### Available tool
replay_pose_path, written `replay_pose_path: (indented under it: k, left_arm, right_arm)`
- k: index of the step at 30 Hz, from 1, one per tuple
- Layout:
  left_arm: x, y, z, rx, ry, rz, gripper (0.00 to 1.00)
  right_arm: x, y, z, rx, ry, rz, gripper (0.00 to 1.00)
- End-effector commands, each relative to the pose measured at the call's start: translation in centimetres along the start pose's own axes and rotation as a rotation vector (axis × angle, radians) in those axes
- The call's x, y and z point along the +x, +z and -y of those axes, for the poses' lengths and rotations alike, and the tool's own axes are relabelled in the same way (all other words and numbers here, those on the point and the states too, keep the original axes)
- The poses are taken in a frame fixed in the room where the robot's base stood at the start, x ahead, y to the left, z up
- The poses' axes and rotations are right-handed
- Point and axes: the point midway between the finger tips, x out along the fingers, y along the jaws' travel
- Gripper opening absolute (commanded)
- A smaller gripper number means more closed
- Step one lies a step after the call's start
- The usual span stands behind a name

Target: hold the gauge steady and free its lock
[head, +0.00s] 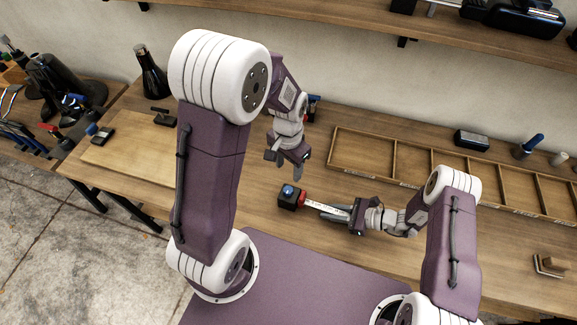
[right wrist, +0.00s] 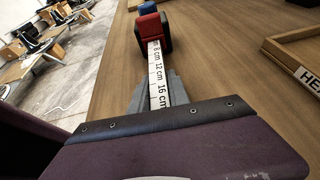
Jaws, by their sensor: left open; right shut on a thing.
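The gauge is a white strip with black cm marks (head: 322,206), joined to a dark block (head: 289,202) with a red part (head: 303,200) and a blue knob (head: 288,190) on top. It lies over the wooden bench. In the right wrist view the strip (right wrist: 155,68) runs away from me to the red part (right wrist: 153,38), with blue (right wrist: 147,8) behind it. My right gripper (head: 328,210) is shut on the strip near its right end. My left gripper (head: 284,168) is open and empty, pointing down above and behind the block, apart from it.
A divided wooden tray (head: 345,162) lies behind the gauge and to the right. A wooden board (head: 125,142) lies at the left, with a dark bottle (head: 151,75) behind it. Bare bench surrounds the gauge block.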

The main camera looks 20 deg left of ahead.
Motion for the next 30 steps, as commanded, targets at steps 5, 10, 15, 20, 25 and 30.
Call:
replay_pose_path:
  k: [5, 10, 15, 20, 25, 30]
  left_arm:
    - [0.0, 0.0, 0.0, 0.000, 0.000, 0.000, 0.52]
    - [0.0, 0.0, 0.0, 0.000, 0.000, 0.000, 0.52]
    - [0.0, 0.0, 0.0, 0.000, 0.000, 0.000, 0.52]
    - [0.0, 0.0, 0.0, 0.000, 0.000, 0.000, 0.52]
    - [0.1, 0.0, 0.0, 0.000, 0.000, 0.000, 0.52]
    - [0.1, 0.0, 0.0, 0.000, 0.000, 0.000, 0.52]
  right_arm:
    - [0.0, 0.0, 0.0, 0.000, 0.000, 0.001, 0.33]
    - [0.0, 0.0, 0.0, 0.000, -0.001, 0.001, 0.47]
    - [0.0, 0.0, 0.0, 0.000, -0.001, 0.000, 0.47]
    - [-1.8, 0.0, 0.2, 0.001, -0.006, 0.000, 0.47]
    - [-6.3, 0.0, 0.2, 0.001, -0.008, 0.000, 0.47]
    - [-10.1, 0.0, 0.2, 0.000, -0.006, -0.001, 0.47]
